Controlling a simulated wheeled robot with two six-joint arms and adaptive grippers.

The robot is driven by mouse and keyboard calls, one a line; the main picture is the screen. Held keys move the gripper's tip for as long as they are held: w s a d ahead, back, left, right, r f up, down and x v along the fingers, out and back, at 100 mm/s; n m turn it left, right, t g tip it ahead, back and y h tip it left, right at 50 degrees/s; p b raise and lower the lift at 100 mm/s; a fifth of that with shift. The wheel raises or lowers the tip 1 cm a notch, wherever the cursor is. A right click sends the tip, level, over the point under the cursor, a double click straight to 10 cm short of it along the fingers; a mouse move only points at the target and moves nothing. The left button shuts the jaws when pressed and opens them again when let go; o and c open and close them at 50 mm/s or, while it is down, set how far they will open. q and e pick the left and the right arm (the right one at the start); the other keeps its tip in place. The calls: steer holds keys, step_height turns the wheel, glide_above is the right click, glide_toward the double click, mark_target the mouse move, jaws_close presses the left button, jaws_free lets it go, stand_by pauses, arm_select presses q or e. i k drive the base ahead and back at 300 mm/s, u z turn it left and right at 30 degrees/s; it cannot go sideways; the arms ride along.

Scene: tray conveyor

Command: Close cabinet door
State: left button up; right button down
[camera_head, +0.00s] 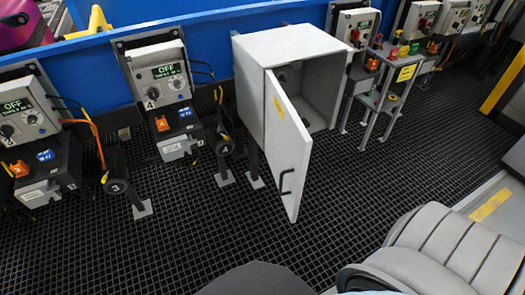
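A light grey cabinet (287,42) stands in the upper middle of the head view, against the blue wall. Its door (289,150) is hinged on the left and stands open, swung out towards me. The door has a dark handle (285,182) near its lower free edge and a yellow mark higher up. The cabinet's inside (316,90) shows to the right of the door and holds a small dark part. Neither of my grippers is in view.
Control boxes with OFF displays (164,72) stand on posts left of the cabinet. A small stand with coloured buttons (395,62) is at its right. The black grid floor (235,235) before the door is clear. Grey padded forms (455,245) fill the lower right.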

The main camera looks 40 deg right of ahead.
mark_target(289, 144)
steer(key=u, duration=0.05)
steer(key=i, duration=1.1)
steer(key=z, duration=2.3)
